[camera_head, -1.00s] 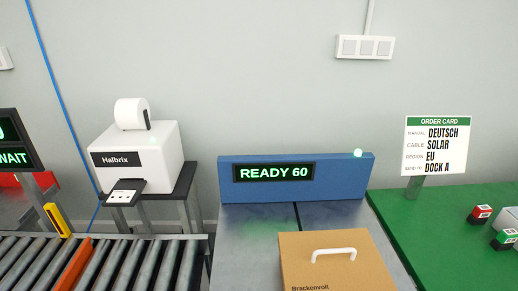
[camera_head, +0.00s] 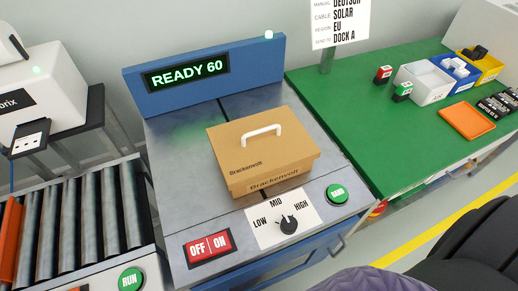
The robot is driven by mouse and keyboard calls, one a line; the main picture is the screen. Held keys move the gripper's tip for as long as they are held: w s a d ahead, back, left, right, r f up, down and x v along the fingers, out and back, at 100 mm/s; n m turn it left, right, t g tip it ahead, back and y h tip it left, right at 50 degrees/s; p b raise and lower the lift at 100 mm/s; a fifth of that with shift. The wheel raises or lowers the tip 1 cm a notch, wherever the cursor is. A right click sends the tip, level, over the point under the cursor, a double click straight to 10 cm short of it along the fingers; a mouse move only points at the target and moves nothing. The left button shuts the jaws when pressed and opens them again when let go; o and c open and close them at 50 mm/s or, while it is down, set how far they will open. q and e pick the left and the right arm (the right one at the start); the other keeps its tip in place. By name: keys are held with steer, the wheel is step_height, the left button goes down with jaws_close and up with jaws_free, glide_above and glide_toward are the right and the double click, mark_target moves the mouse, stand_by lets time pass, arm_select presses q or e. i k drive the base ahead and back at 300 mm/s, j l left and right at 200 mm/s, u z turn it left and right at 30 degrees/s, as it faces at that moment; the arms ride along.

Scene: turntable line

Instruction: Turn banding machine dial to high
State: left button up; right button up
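The banding machine (camera_head: 172,220) has a blue back panel (camera_head: 135,90) whose display (camera_head: 187,72) reads READY 60. Its black dial (camera_head: 288,226) sits on a white plate (camera_head: 265,234) marked LOW, MID and HIGH at the machine's front. The dial's pointer seems to face up toward MID, but it is too small to be sure. A red OFF/ON switch (camera_head: 209,247) is left of the dial, and a green round button (camera_head: 337,194) is to its right. Neither gripper is in view; dark parts, probably of my own arm, fill the lower right corner.
A brown carton (camera_head: 240,150) with a white handle stands on the machine top behind the dial. A roller conveyor (camera_head: 90,220) with a green button (camera_head: 131,280) is at left. A green table (camera_head: 345,110) with bins is at right. Space above the dial looks clear.

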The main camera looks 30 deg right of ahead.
mark_target(289, 225)
steer(key=z, duration=1.25)
